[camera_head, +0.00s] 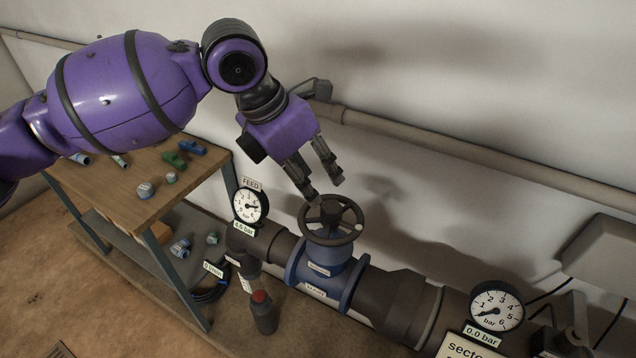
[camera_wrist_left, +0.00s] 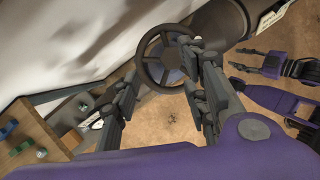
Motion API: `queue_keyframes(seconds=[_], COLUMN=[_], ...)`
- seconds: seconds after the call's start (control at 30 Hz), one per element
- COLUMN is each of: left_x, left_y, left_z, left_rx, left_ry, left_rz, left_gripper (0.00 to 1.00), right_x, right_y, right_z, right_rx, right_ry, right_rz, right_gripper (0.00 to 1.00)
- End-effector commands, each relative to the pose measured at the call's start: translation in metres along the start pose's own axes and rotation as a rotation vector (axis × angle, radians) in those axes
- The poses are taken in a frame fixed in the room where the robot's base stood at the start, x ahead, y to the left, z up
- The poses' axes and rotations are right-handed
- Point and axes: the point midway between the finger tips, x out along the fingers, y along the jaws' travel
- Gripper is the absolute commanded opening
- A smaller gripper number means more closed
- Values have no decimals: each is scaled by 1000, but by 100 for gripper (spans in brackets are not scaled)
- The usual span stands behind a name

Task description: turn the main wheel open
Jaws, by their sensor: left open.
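The main wheel (camera_head: 330,237) is a dark spoked handwheel on top of a blue valve body (camera_head: 325,281) in the pipe. My left gripper (camera_head: 324,188) is open just above and behind the wheel, pointing down, with nothing in its jaws. In the left wrist view the wheel (camera_wrist_left: 168,60) shows beyond and between the two spread fingers (camera_wrist_left: 160,75). The fingers look apart from the rim; contact is not clear. My right gripper (camera_wrist_left: 238,60) shows only at the right of the left wrist view, its fingers apart and empty.
A FEED gauge (camera_head: 250,206) stands left of the valve and another gauge (camera_head: 497,307), labelled 0.0 bar, to its right. A wooden bench (camera_head: 130,199) with small fittings stands left. A wall pipe (camera_head: 450,148) runs behind.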

Motion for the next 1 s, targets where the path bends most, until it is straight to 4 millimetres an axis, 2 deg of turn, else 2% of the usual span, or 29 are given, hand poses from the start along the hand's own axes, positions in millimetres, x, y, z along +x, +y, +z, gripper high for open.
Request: queue_keyframes(seconds=[0.1,0.23,0.4,0.7,1.0], left_x=[0,3,24,68,78], left_y=[-1,-1,-1,-1,0], left_z=[-6,-6,-6,-6,-6], left_rx=[124,177,180,177,177], left_ry=[24,26,25,22,21], left_rz=[-3,-3,-4,-1,-1], left_gripper=[41,41,41,41,41], right_x=[0,-2,-5,-2,0], right_y=[1,4,7,1,-3], right_z=[1,9,20,2,-4], right_rx=[-2,-7,-11,-4,4], right_ry=[-1,-15,-35,-6,4], right_rz=[1,3,7,-1,-4], right_gripper=[40,40,40,40,40])
